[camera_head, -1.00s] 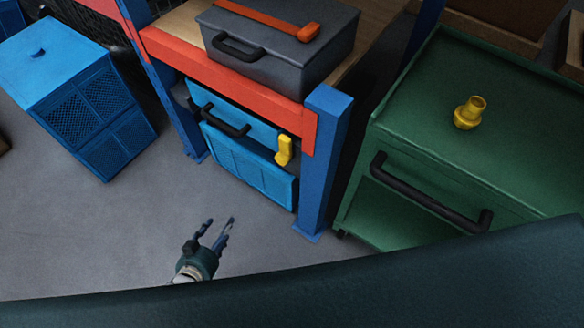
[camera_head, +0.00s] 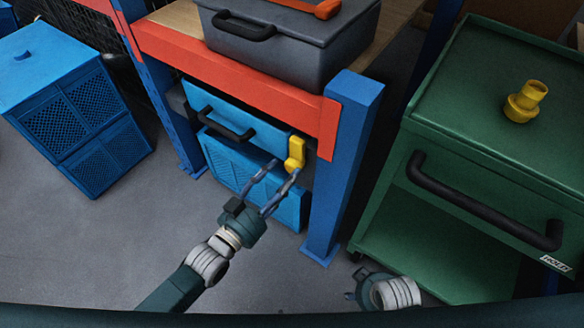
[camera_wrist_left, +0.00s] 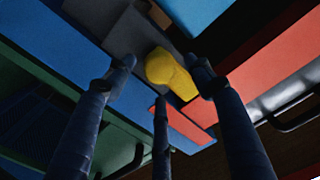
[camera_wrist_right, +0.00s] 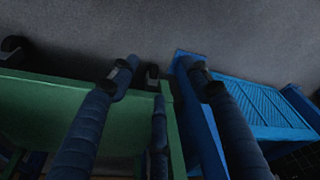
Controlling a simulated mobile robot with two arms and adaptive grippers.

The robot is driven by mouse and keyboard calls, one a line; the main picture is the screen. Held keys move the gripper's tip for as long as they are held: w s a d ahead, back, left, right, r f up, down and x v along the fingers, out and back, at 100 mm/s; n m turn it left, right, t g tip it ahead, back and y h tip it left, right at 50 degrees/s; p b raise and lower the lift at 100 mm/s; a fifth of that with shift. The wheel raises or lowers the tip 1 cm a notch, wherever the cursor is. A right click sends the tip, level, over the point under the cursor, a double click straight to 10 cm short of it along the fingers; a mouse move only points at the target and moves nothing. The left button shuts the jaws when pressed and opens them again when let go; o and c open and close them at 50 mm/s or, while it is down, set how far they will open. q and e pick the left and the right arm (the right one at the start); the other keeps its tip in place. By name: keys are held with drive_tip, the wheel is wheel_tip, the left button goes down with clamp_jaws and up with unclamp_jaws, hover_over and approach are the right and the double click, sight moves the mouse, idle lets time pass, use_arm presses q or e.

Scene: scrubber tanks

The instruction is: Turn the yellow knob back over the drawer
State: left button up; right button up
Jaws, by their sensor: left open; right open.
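The yellow knob (camera_head: 295,153) sits at the right end of the blue drawer (camera_head: 235,117), just under the red beam. In the left wrist view the knob (camera_wrist_left: 170,72) lies between and beyond the fingertips. My left gripper (camera_head: 275,172) is open, its fingers pointing up at the knob from below and in front. I cannot tell whether a finger touches it. My right gripper (camera_head: 355,285) is low by the green cart, partly seen in the head view. In the right wrist view its fingers (camera_wrist_right: 165,80) are open with nothing between them.
A grey toolbox (camera_head: 290,40) rests above. The green cart (camera_head: 490,120) with a black handle (camera_head: 480,205) and a yellow fitting (camera_head: 524,102) is at right. The floor at left front is clear.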

sight(290, 170)
use_arm(q)
drive_tip(key=shift+x, duration=2.05)
use_arm(e)
drive_tip(key=shift+w+r, duration=0.2)
drive_tip(key=shift+r, duration=0.85)
use_arm(q)
drive_tip(key=shift+a+f, duration=0.1)
clamp_jaws()
